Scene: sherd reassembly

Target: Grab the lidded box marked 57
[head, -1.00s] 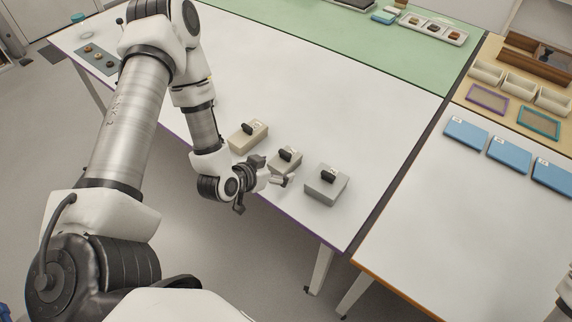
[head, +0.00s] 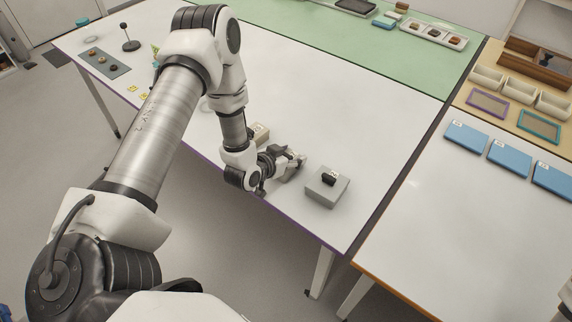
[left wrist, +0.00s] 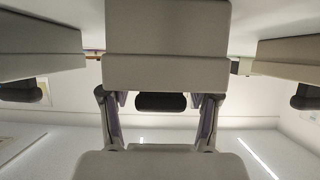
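Three lidded boxes with black handles stand in a row near the white table's front edge. In the head view the grey box (head: 322,193) is in the clear, the beige box (head: 262,131) is partly hidden behind my arm, and the middle box is mostly hidden by my left gripper (head: 285,166). Their numbers are too small to read. The left wrist view appears upside down. There the middle box (left wrist: 165,72) is straight ahead, and its black handle (left wrist: 160,102) appears between my open fingers, with a gap on each side. My right gripper is not in view.
The grey box also shows in the left wrist view (left wrist: 38,48), as does the beige box (left wrist: 290,60); they flank the middle one closely. The white table (head: 350,120) is clear behind them. Blue flat boxes (head: 510,152) lie on the right table.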

